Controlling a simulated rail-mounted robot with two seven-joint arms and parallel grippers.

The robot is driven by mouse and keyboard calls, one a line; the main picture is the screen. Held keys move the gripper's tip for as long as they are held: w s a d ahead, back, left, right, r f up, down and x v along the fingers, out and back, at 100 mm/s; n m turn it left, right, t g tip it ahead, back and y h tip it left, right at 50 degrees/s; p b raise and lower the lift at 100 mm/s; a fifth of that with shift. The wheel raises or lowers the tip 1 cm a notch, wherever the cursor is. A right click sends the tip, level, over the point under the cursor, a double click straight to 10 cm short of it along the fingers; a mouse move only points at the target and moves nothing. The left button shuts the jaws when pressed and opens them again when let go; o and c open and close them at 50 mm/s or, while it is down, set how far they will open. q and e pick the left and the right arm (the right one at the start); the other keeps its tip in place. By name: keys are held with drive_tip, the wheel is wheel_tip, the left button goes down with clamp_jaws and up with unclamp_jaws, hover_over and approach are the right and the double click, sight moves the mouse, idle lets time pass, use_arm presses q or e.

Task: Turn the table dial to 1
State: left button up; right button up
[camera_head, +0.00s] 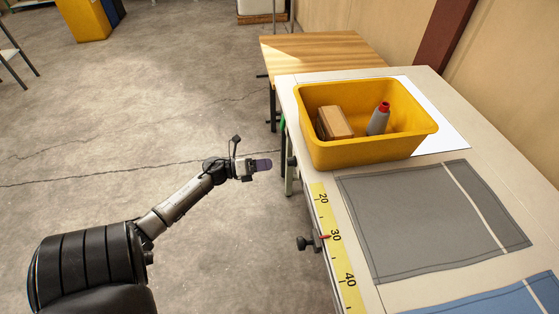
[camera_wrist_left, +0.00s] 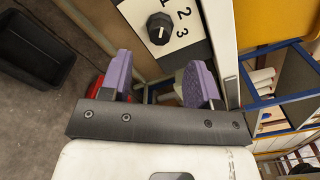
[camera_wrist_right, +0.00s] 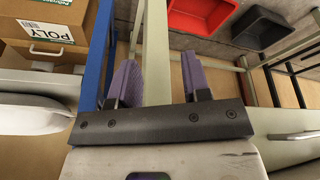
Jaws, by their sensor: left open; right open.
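The table dial is a round black knob (camera_wrist_left: 160,28) on a white plate (camera_wrist_left: 196,48) with the digits 1, 2 and 3, at the top of the left wrist view. A light mark shows on the knob, but I cannot tell which digit it points to. My left gripper (camera_head: 263,165) is open and empty, just left of the table edge in the head view. Its purple fingers (camera_wrist_left: 158,75) are apart, and the dial lies beyond them without contact. My right gripper (camera_wrist_right: 158,75) is open and empty in the right wrist view and out of the head view.
On the table (camera_head: 288,92) stands a yellow bin (camera_head: 365,153) with a brown block (camera_head: 335,122) and a grey bottle (camera_head: 378,119). A grey cloth (camera_head: 420,220) lies by a yellow ruler (camera_head: 336,250). A blue post (camera_wrist_right: 98,60) and cardboard box (camera_wrist_right: 45,35) are near my right gripper.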

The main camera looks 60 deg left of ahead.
use_arm(q)
drive_tip(key=v, duration=0.6)
drive_tip(key=shift+s+p, duration=0.25)
drive_tip(key=shift+p, duration=0.2)
